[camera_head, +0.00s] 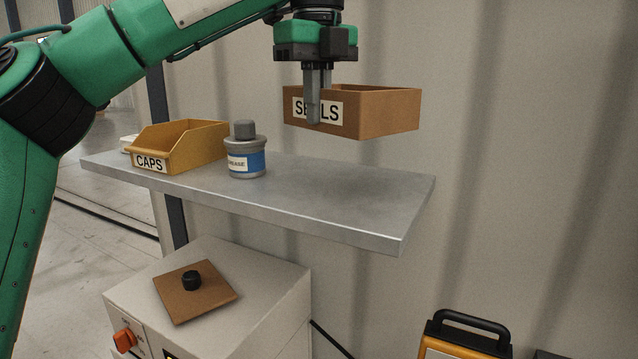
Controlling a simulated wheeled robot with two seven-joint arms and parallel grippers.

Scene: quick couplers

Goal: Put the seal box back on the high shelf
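The seal box (388,112) is an open brown box with a white label reading SEALS, partly covered by a finger. My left gripper (319,98) comes down from above and is shut on the box's front wall, with one finger outside and the other behind the wall. The box hangs about level in the air above the right part of the grey high shelf (345,213), with a gap beneath it. My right gripper is not in view.
A yellow CAPS bin (196,150) and a grey grease jar with a blue label (246,160) stand on the shelf's left half. The shelf's right half is clear. Below are a white cabinet (240,262) with a brown plate and black knob, and an orange case (450,347).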

